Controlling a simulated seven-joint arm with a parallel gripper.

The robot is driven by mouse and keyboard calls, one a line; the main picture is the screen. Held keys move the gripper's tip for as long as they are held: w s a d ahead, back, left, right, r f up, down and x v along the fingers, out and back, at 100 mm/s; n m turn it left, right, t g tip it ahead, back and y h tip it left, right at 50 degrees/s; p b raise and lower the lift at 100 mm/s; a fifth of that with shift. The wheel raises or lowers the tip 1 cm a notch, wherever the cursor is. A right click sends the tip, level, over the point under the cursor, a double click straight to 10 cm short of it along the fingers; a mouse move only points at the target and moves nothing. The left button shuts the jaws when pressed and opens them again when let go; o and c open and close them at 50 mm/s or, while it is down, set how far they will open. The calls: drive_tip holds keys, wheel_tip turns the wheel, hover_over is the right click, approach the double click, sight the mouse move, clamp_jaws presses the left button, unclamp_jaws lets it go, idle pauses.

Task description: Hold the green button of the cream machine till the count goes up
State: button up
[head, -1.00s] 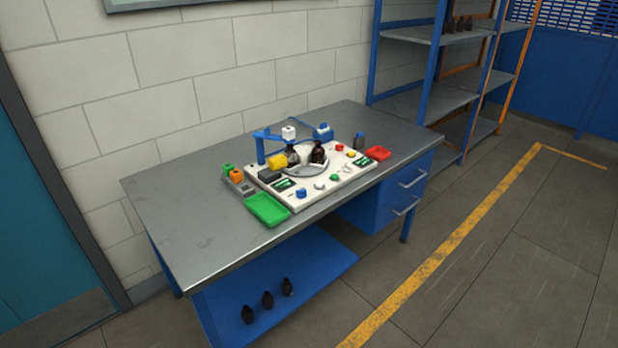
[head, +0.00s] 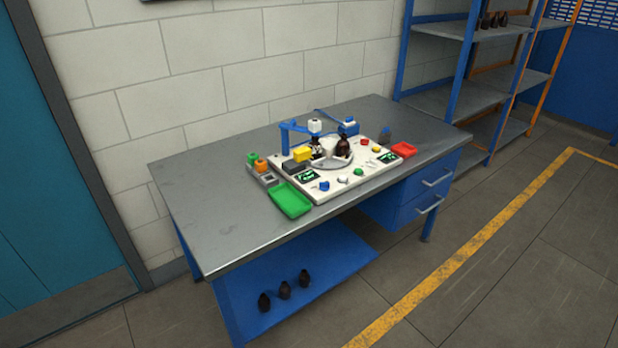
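The cream machine (head: 330,186) stands on a grey metal table, with a round turntable in its middle. Its green button (head: 358,172) is on the front part of the panel, right of a white knob (head: 342,180). Two dark displays with green marks, a left one (head: 306,176) and a right one (head: 387,158), are too small to read. My gripper is not in view.
A green tray (head: 290,201) and a red tray (head: 404,150) flank the machine. A grey block holder (head: 262,175) stands at its left. The left part of the table (head: 215,200) is bare. Three dark bottles (head: 285,291) stand on the blue lower shelf.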

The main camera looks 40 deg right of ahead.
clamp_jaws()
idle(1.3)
